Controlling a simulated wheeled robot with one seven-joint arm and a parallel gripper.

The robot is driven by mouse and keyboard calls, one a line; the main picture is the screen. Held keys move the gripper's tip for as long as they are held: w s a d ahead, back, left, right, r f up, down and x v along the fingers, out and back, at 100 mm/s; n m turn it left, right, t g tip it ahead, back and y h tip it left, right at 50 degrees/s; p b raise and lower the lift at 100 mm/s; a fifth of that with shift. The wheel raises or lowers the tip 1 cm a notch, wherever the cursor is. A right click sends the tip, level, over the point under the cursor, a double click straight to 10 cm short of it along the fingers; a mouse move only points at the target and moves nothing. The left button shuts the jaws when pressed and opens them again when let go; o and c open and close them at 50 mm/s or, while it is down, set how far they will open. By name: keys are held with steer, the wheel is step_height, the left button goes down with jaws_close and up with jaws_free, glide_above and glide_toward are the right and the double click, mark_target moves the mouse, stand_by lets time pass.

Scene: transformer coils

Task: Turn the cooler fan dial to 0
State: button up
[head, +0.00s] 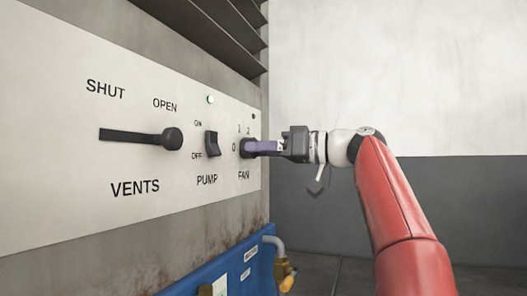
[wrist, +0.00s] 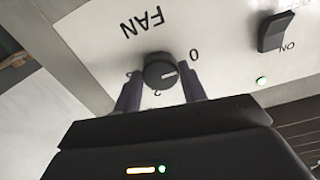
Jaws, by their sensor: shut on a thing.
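The fan dial (wrist: 159,67) is a round dark knob on the pale panel above my wrist. My gripper (wrist: 160,76) has one finger on each side of it and is shut on it. The dial's light mark points right in the wrist view, towards the side of the printed 0 but slightly below it. The 2 shows below the dial; the 1 is not visible there. In the head view, the dial (head: 243,148) is mostly hidden behind my gripper (head: 252,147), which reaches it from the right. The 0, 1 and 2 show around it there.
The pump switch (head: 212,144) is close to the left of the dial, and the vents lever (head: 142,137) is farther left. Dark slats (head: 215,35) jut out above. A blue box (head: 232,270) with a pipe (head: 274,244) is below.

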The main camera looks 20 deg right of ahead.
steer(key=shift+f, duration=0.15)
steer(key=o, duration=1)
steer(key=shift+d, duration=0.1)
steer(key=v, duration=0.7)
steer(key=shift+s+d, duration=0.25)
